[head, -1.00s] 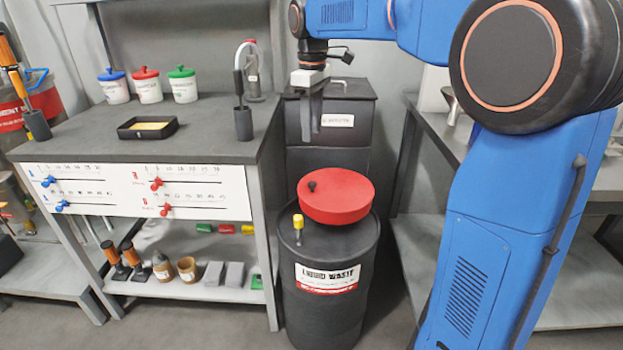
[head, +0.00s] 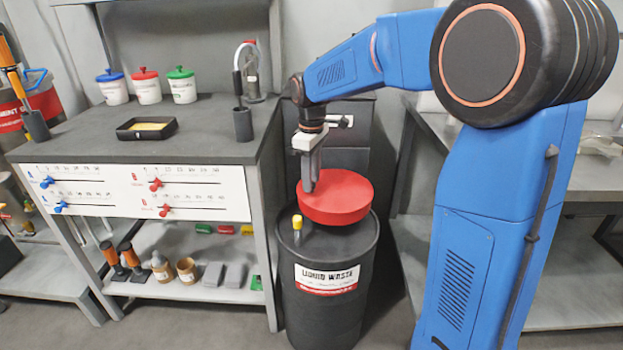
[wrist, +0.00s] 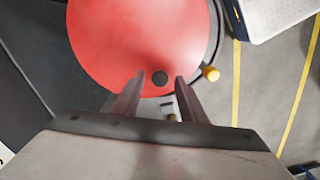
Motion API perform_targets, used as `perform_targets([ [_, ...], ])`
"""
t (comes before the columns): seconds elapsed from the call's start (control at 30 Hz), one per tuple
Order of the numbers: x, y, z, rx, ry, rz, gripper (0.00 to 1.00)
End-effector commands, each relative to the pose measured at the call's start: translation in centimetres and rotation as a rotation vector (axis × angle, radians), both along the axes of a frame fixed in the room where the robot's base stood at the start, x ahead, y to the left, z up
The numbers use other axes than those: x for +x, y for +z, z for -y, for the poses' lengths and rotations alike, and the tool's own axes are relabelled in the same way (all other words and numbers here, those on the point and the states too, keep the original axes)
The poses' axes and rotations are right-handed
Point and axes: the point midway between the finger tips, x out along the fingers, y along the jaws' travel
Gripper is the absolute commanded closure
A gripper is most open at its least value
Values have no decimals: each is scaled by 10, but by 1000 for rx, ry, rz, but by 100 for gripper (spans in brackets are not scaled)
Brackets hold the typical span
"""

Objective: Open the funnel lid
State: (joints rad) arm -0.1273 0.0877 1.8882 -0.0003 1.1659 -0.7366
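I cannot tell how far the fingertips are above the lid.
A yellow-capped piece (head: 297,222) stands on the drum rim just left of the lid. The grey workbench (head: 210,140) with sliders and jars is close on the left. A dark bin (head: 350,130) stands behind the drum.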

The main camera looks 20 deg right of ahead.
Motion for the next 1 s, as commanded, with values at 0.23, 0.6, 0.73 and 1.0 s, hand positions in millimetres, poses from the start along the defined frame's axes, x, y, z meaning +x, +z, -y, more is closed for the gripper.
perform_targets([
  [0.23,0,-5,0,0,0,0,62],
  [0.6,0,-5,0,0,0,0,100],
  [0.73,0,-4,0,2,0,2,100],
  [1.0,-1,8,5,63,-3,23,100],
])
